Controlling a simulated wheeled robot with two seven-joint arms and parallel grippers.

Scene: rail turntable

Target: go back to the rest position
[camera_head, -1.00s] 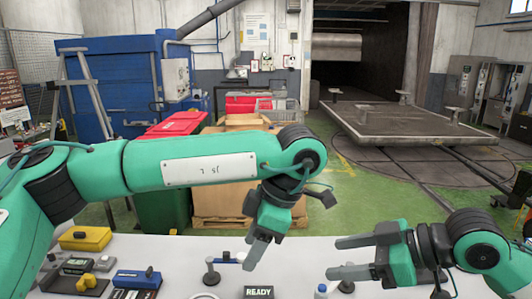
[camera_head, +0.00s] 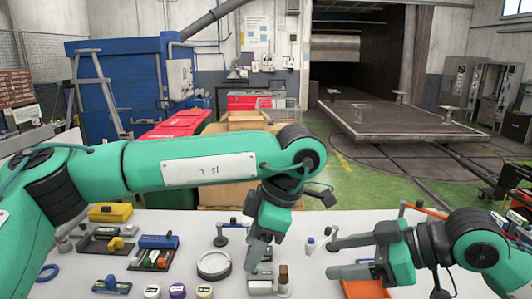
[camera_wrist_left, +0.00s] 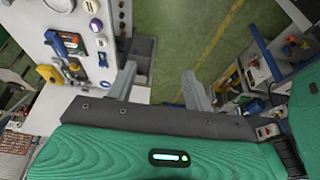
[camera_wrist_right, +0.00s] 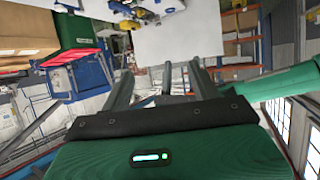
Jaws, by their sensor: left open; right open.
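My left gripper (camera_head: 257,252) points down over the white table, in front of the middle of the tabletop, with its fingers apart. In the left wrist view its two fingers (camera_wrist_left: 160,78) are spread with nothing between them. My right gripper (camera_head: 336,257) points left over the right part of the table, and its fingers are apart and empty. The right wrist view (camera_wrist_right: 160,72) shows its fingers spread. Both arms are bent in front of me, and neither gripper visibly holds anything.
The white table (camera_head: 205,222) holds a grey ring (camera_head: 213,266), a yellow block (camera_head: 110,212), a blue-topped device (camera_head: 158,242), a small bottle (camera_head: 310,244) and an orange tray (camera_head: 362,288). Bins and cartons stand behind it. A rail turntable (camera_head: 450,160) lies behind on the right.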

